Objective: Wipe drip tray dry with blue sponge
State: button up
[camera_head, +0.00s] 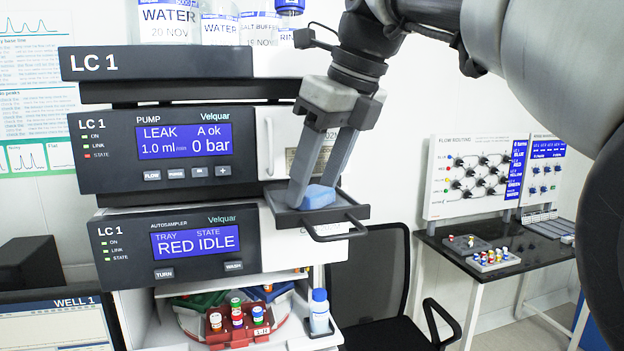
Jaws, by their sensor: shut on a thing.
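The blue sponge (318,197) is between the fingertips of my gripper (312,195), which is shut on it. The drip tray (348,212) is a dark, shallow tray with a front handle, sticking out at the right side of the LC 1 stack between the pump and the autosampler. The sponge is low over the tray and seems to rest on its floor; I cannot tell for certain. Gripper and sponge cover part of the tray's floor. I cannot make out any liquid in it. The pump (185,150) display reads LEAK, 1.0 ml and 0 bar.
Labelled bottles (227,25) stand on top of the stack. A black chair (372,280) and a side bench (500,250) are at right.

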jog(key=shift+w+d+f, duration=0.1)
jog(key=shift+w+d, duration=0.1)
jog(key=shift+d, duration=0.5)
jog(key=shift+s+a, duration=0.2)
jog(key=shift+a, duration=0.4)
jog(key=shift+s+a, duration=0.15)
jog(key=shift+a, duration=0.45)
jog(key=shift+w+d+r, duration=0.1)
jog(key=shift+w+d, duration=0.1)
jog(key=shift+d, duration=0.45)
jog(key=shift+w+d+r, duration=0.1)
jog(key=shift+w+d, duration=0.05)
jog(key=shift+d, duration=0.45)
jog(key=shift+s+a+f, duration=0.1)
jog(key=shift+s+a, duration=0.1)
jog(key=shift+a, duration=0.45)
jog(key=shift+s+a, duration=0.15)
jog(key=shift+a, duration=0.45)
jog(key=shift+w+d+f, duration=0.1)
jog(key=shift+w+d, duration=0.05)
jog(key=shift+d, duration=0.45)
jog(key=shift+w+d+f, duration=0.1)
jog(key=shift+w+d, duration=0.05)
jog(key=shift+d, duration=0.45)
jog(key=shift+s+a+r, duration=0.1)
jog(key=shift+s+a, duration=0.1)
jog(key=shift+a, duration=0.45)
jog(key=shift+s+a, duration=0.15)
jog(key=shift+a, duration=0.45)
jog(key=shift+r, duration=3.1)
